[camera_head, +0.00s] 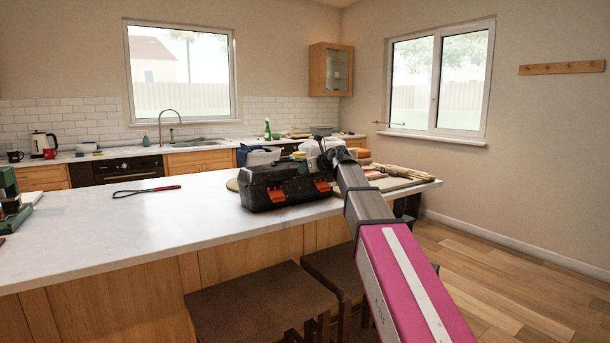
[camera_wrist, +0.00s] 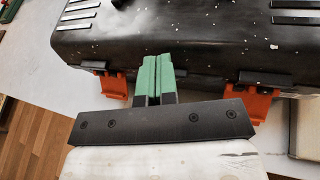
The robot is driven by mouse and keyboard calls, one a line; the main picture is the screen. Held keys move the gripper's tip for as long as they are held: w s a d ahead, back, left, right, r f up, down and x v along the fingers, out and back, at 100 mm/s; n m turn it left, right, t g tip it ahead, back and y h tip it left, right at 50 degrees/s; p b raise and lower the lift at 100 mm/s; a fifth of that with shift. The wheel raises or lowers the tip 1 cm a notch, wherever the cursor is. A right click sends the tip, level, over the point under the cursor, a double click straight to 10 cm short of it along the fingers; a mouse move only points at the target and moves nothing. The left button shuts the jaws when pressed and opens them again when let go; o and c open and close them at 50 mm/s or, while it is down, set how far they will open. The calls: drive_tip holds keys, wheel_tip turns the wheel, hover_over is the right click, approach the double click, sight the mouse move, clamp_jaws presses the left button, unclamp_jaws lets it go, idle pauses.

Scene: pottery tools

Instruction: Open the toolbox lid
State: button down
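The black toolbox (camera_head: 285,190) with two orange latches stands on the white counter, and its lid (camera_head: 280,172) looks closed. In the wrist view the speckled black lid (camera_wrist: 200,35) fills the top, with an orange latch (camera_wrist: 115,85) on the left and another orange latch (camera_wrist: 255,104) on the right. I cannot tell whether the latches are fastened. My gripper (camera_wrist: 157,62) has its green fingers together, between the latches, at the front edge of the toolbox. Whether they touch it or pinch its edge is not clear. In the head view my arm hides the gripper.
The white counter (camera_head: 130,225) is mostly clear left of the toolbox, with a red-handled tool (camera_head: 146,190) lying on it. Brown stools (camera_head: 260,300) stand in front of the counter.

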drive_tip(key=shift+w+a+r, duration=0.35)
drive_tip(key=shift+w+r, duration=0.15)
drive_tip(key=shift+r, duration=0.5)
drive_tip(key=shift+w+a+r, duration=0.4)
drive_tip(key=shift+w+r, duration=0.15)
drive_tip(key=shift+r, duration=0.45)
drive_tip(key=shift+w+a+r, duration=0.35)
drive_tip(key=shift+w+r, duration=0.15)
drive_tip(key=shift+r, duration=0.5)
drive_tip(key=shift+w+a+r, duration=0.3)
drive_tip(key=shift+w+r, duration=0.15)
drive_tip(key=shift+r, duration=0.1)
drive_tip(key=shift+w+a+r, duration=0.3)
drive_tip(key=shift+w+r, duration=0.15)
drive_tip(key=shift+r, duration=0.1)
drive_tip(key=shift+w+a+r, duration=0.75)
drive_tip(key=shift+w, duration=0.25)
drive_tip(key=w+a+r, duration=0.1)
drive_tip(key=w+a, duration=0.3)
drive_tip(key=w, duration=0.2)
drive_tip(key=shift+w+a+r, duration=0.15)
drive_tip(key=shift+a, duration=0.05)
